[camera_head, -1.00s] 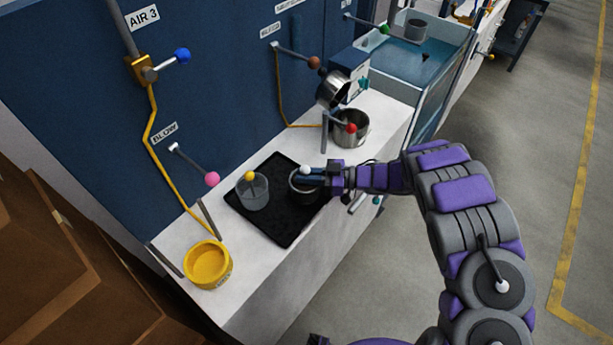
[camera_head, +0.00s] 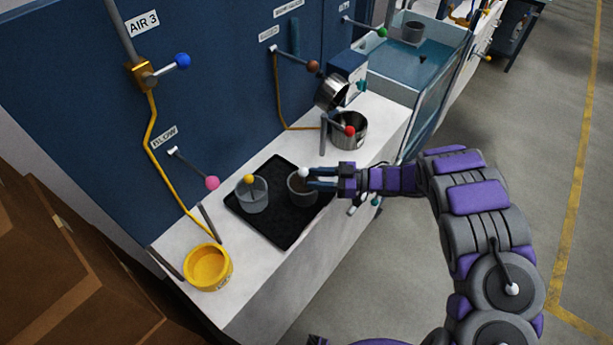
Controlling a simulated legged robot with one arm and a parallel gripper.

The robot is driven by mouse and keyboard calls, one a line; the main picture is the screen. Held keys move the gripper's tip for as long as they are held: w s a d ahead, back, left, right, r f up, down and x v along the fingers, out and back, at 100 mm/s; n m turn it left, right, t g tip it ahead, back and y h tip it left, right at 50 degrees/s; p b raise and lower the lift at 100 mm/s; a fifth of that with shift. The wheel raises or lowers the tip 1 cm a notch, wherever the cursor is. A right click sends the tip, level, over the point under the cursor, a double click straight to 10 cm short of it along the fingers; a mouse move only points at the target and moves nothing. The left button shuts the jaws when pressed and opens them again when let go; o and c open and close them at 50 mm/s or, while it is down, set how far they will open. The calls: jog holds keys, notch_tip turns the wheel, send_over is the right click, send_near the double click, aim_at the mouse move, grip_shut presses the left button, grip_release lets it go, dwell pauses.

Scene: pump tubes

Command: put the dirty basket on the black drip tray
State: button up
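The black drip tray (camera_head: 283,228) lies on the white counter. A grey basket with a brownish inside and a white knob, which looks like the dirty basket (camera_head: 301,191), stands upright on the right part of the tray. Another grey basket (camera_head: 253,196) with a yellow knob stands on the tray's left part. My gripper (camera_head: 312,178) is just right of the white knob, over the tray's right edge. Its two fingers look parted, with nothing held between them. The fingers and wrist hide a little of the tray's right edge.
A yellow tub (camera_head: 208,268) stands at the counter's front left. A steel pot (camera_head: 349,131) with a red knob stands behind my gripper, with a tilted steel cup (camera_head: 331,92) above it. Knobbed levers stick out from the blue wall (camera_head: 220,90). A blue basin (camera_head: 410,65) is beyond.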

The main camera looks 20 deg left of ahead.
jog(key=w+d+p, duration=0.1)
jog(key=d, duration=0.7)
jog(key=shift+w+d+r, duration=0.15)
jog(key=shift+w+r, duration=0.1)
jog(key=shift+r, duration=0.05)
